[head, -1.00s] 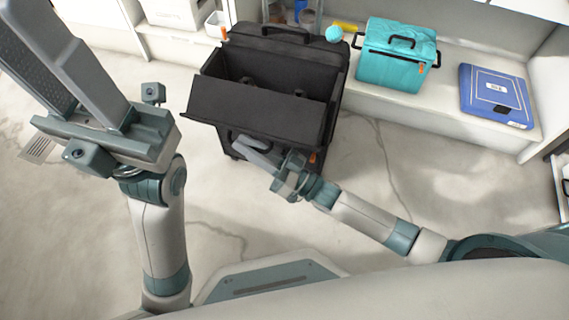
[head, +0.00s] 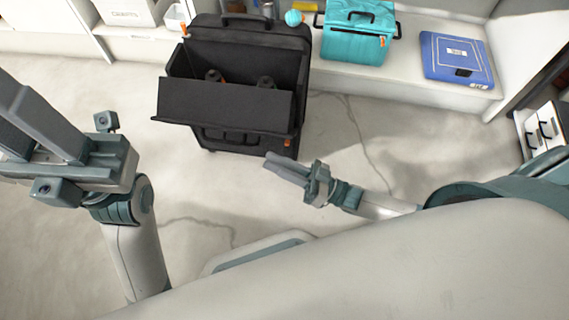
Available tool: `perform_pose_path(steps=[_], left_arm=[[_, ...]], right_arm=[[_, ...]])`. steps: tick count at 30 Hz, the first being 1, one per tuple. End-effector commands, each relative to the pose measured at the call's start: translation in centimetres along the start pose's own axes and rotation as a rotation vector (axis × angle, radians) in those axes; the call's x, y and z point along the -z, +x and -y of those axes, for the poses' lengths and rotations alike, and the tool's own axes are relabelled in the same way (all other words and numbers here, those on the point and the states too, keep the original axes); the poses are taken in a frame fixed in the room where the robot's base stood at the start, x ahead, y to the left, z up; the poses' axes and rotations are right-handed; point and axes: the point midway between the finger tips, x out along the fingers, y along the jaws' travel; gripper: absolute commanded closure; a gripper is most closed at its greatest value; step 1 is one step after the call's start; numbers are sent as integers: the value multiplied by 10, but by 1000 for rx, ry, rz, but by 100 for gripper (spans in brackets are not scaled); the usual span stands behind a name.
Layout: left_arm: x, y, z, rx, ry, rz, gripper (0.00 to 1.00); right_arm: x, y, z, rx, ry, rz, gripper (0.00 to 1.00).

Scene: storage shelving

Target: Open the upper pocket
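A black case (head: 247,135) stands on the floor in front of the low bench. Its upper pocket flap (head: 226,103) is folded down toward me, and the pocket gapes open at the top. Dark items with orange bits show inside. My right gripper (head: 275,163) is just in front of the case's lower right, below the flap and apart from it. Its fingers lie close together and nothing shows between them; the gap is hard to judge. My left gripper (head: 28,125) is raised at the left, with its two fingers spread and nothing between them.
A teal cooler bag (head: 355,38) and a blue box (head: 457,59) sit on the white bench (head: 400,78). A small teal ball (head: 293,17) is behind the case. White drawers (head: 541,130) stand at the right. The floor between is clear.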

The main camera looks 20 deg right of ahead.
Motion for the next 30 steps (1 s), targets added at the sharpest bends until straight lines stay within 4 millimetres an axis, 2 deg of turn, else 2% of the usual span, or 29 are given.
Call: perform_pose_path(steps=[3,8,30], left_arm=[[1,0,1,3,1,2,69],[2,-2,1,6,3,4,69],[1,-1,1,-1,5,5,69]], right_arm=[[0,-14,0,-1,-1,1,83],[0,-22,0,-1,0,0,83],[0,-22,0,0,0,-1,83]])
